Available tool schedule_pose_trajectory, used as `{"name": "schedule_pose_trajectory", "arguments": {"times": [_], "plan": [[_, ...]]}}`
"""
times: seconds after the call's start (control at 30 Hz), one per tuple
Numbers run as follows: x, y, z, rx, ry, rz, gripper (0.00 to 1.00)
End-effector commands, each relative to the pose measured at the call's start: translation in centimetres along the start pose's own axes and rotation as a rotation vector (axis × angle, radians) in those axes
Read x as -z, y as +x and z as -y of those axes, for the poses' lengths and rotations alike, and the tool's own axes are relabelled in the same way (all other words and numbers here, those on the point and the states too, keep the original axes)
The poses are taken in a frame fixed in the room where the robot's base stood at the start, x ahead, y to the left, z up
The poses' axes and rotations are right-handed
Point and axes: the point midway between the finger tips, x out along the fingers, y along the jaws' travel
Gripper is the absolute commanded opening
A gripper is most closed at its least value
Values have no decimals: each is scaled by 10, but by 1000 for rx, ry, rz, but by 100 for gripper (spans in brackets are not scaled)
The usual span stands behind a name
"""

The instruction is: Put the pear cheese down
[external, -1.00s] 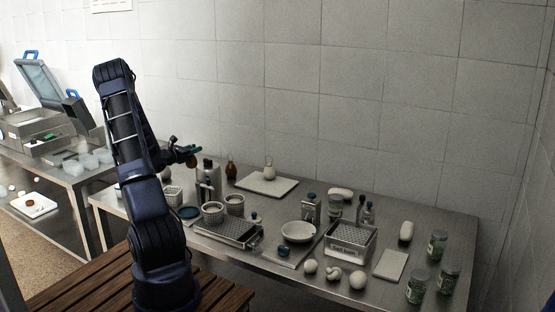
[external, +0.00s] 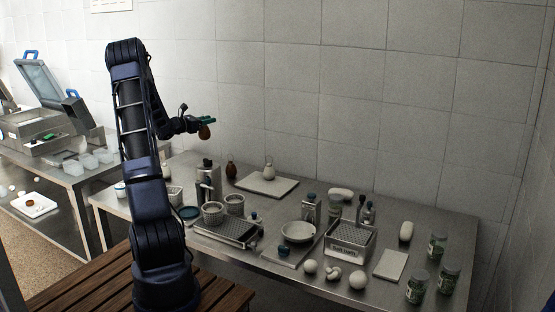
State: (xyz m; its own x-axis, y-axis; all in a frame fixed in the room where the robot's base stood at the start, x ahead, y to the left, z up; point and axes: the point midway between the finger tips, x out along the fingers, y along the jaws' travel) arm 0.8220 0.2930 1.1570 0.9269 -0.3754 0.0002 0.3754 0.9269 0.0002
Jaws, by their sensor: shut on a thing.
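My gripper (external: 207,121) is shut on a small brown pear-shaped cheese (external: 204,132), which hangs below the fingers, clear of the table. It is above the left back part of the steel table (external: 385,290), in front of the tiled wall. A similar brown pear-shaped thing (external: 231,170) stands on the table near the wall. A white pear-shaped thing (external: 268,170) stands on a pale board (external: 283,189) to its right.
Perforated baskets (external: 212,213), a perforated tray (external: 228,231), a crate (external: 348,252) and a bowl (external: 298,232) crowd the table. Green-filled jars (external: 416,287) stand at the right. Bare steel shows between the pale board and the baskets.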

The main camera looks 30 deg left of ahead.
Motion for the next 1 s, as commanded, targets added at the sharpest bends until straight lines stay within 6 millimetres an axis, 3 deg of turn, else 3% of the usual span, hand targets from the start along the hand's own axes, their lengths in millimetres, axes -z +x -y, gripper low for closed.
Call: {"name": "schedule_pose_trajectory", "arguments": {"times": [0.03,0.3,0.6,0.8,1.0], "plan": [[-2,17,15,56,1,1,0],[-7,82,93,352,1,0,0],[-7,129,178,661,1,-1,0],[-7,141,208,770,1,1,0],[11,144,215,796,-3,-1,0]]}}
